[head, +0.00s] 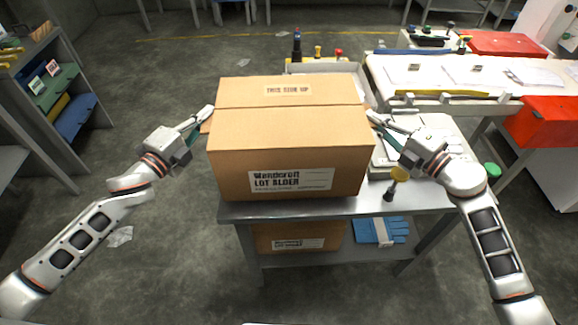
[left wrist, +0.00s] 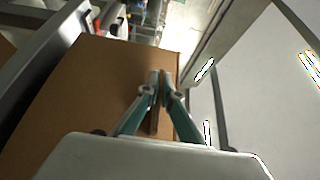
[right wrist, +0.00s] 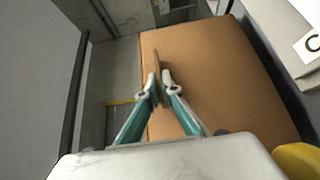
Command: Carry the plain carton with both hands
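The plain brown carton (head: 290,150) is closed and level at the front of the grey bench (head: 330,208), its label facing me. Whether its base touches the bench top is hard to tell. My left gripper (head: 208,114) is at the carton's left side, its fingers closed around a thin brown side tab. The left wrist view shows these fingertips (left wrist: 160,78) against the carton wall (left wrist: 90,95). My right gripper (head: 375,118) is at the right side, and the right wrist view shows its fingertips (right wrist: 158,80) pinching a similar tab (right wrist: 157,62).
A yellow-and-black tool (head: 397,180) is near my right arm. A white table (head: 445,85) and red bins (head: 545,122) stand right, a shelf rack (head: 50,80) left. The floor at left is mostly clear.

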